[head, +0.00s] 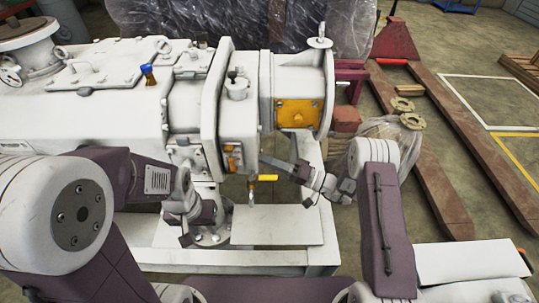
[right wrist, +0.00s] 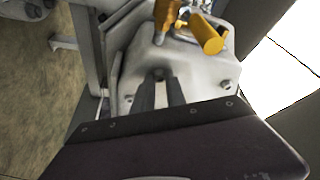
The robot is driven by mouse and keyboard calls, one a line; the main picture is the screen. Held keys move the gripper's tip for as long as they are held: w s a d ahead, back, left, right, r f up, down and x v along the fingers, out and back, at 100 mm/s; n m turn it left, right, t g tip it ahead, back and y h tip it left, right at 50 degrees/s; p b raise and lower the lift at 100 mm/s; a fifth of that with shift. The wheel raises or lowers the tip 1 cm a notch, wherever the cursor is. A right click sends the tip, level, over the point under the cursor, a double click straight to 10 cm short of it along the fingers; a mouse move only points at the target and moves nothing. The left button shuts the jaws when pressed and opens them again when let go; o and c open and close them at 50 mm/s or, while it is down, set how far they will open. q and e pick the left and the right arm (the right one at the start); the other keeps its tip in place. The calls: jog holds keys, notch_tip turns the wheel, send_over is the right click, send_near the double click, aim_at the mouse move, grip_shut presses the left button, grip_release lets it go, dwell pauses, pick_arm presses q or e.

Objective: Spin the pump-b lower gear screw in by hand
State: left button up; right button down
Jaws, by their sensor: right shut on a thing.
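The white pump (head: 238,95) fills the left and middle of the head view, with an orange-yellow cover plate (head: 298,112) on its end section. My right gripper (head: 266,161) is beside the lower part of this end section. In the right wrist view, its fingers (right wrist: 160,88) are shut on a small dark round-ended piece (right wrist: 158,74), which looks like the screw, against a pale casting (right wrist: 195,70). How deep it sits is hidden. My left gripper (head: 187,238) hangs low in front of the pump, beside the base flange; its jaws are too unclear to read.
A yellow cylinder (right wrist: 207,36) and an orange-yellow fitting (right wrist: 167,14) are close ahead of my right fingers. A white frame plate (head: 275,226) lies below the pump. Brown beams (head: 440,150) lie on the floor at right. A blue-capped fitting (head: 147,72) stands on the pump.

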jog(key=shift+r+m+g+h+p, duration=0.15)
jog(key=shift+m+g+h+p, duration=0.45)
jog(key=shift+m+p, duration=1.25)
jog(key=shift+r+m+g+h+p, duration=0.2)
jog(key=shift+m+h+p, duration=0.65)
jog(key=shift+m+p, duration=1)
jog(key=shift+r+m+g+h+p, duration=0.15)
jog(key=shift+m+g+h+p, duration=0.55)
jog(key=shift+m, duration=1.8)
jog(key=shift+w+t+p, duration=0.1)
jog(key=shift+t+p, duration=0.2)
jog(key=shift+p, duration=0.25)
jog(key=c, duration=1.3)
grip_release()
jog(key=shift+c, duration=0.2)
jog(key=shift+d, duration=0.1)
